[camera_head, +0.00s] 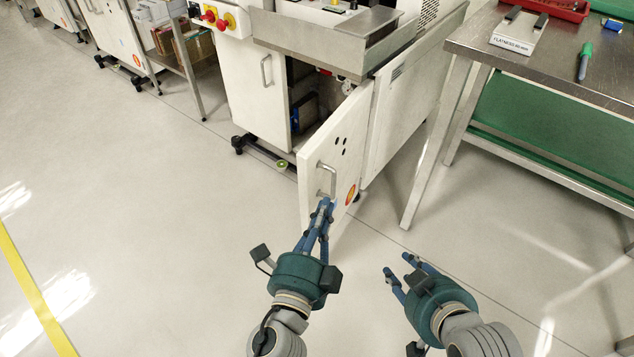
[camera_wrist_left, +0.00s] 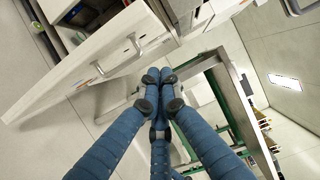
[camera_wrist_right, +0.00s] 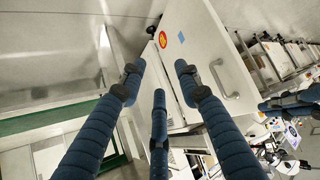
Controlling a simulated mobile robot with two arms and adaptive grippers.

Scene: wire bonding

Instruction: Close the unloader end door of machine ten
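The white end door (camera_head: 345,150) of the middle machine (camera_head: 262,100) stands swung open, with a bar handle (camera_head: 324,178) near its free edge. My left gripper (camera_head: 326,203) is at the lower end of the handle, fingertips close together. In the left wrist view the fingertips (camera_wrist_left: 160,80) look shut with nothing between them, and the handle (camera_wrist_left: 120,55) shows to their left. I cannot tell if they touch the door. My right gripper (camera_head: 397,264) is open and empty, lower right of the door. The door also shows in the right wrist view (camera_wrist_right: 210,60). No machine number is readable.
The cabinet opening (camera_head: 305,100) behind the door shows dark contents. A steel table (camera_head: 570,75) with a green lower shelf stands right of the machine. Another machine (camera_head: 110,35) and a small shelf are at the left. The floor (camera_head: 150,200) on the left is clear.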

